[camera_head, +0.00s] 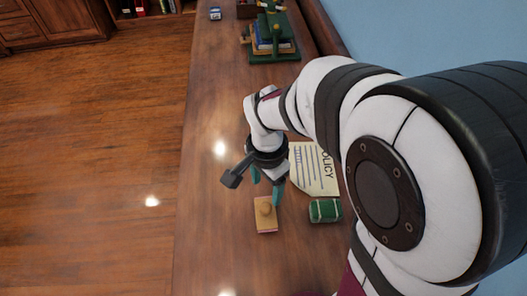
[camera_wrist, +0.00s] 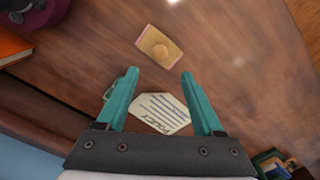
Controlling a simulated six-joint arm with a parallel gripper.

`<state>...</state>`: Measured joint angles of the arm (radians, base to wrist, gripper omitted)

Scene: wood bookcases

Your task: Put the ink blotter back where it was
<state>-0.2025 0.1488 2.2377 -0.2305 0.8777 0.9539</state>
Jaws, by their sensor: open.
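The ink blotter looks like a tan rectangular block with a round knob on top. It lies on the wooden counter in the head view (camera_head: 265,215), and it shows at the upper middle of the wrist view (camera_wrist: 160,46). My gripper (camera_head: 266,187) has teal fingers and hangs just behind the blotter in the head view. In the wrist view my gripper (camera_wrist: 160,73) is open, with nothing between its fingertips, and the blotter lies beyond them. A gap shows between the fingers and the blotter.
A cream sheet marked POLICY (camera_head: 313,168) lies right of my gripper. A small green case (camera_head: 325,210) sits right of the blotter. A green stand with books (camera_head: 272,45) is at the far end. The counter (camera_head: 205,120) is clear on the left, up to its edge.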

